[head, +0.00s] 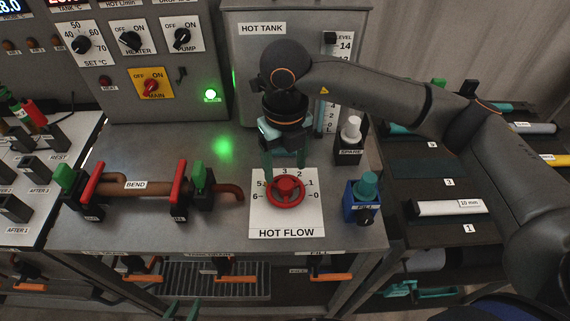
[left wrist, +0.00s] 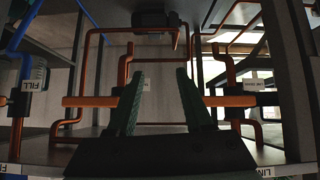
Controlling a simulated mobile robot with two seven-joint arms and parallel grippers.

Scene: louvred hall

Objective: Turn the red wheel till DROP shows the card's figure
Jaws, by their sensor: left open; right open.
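The red wheel (head: 286,191) sits on the white HOT FLOW plate (head: 287,233), which has a numbered scale around it. My right gripper (head: 285,162) comes down over the far side of the wheel, open, its two green fingers spread. I cannot tell whether they touch the wheel. My left gripper (head: 182,311) shows only as green fingertips at the bottom edge of the head view. It is open and empty in the left wrist view (left wrist: 160,78), facing copper pipes. The DROP display is cut off at the top of the head view and its figure cannot be read. I see no card.
The BEND pipe (head: 138,187) lies clamped left of the wheel. A blue block with a teal knob (head: 366,186) and the SPARE holder (head: 350,138) stand to the right. The hot tank (head: 262,60) is behind. Orange-handled valves (head: 236,278) line the front below the bench.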

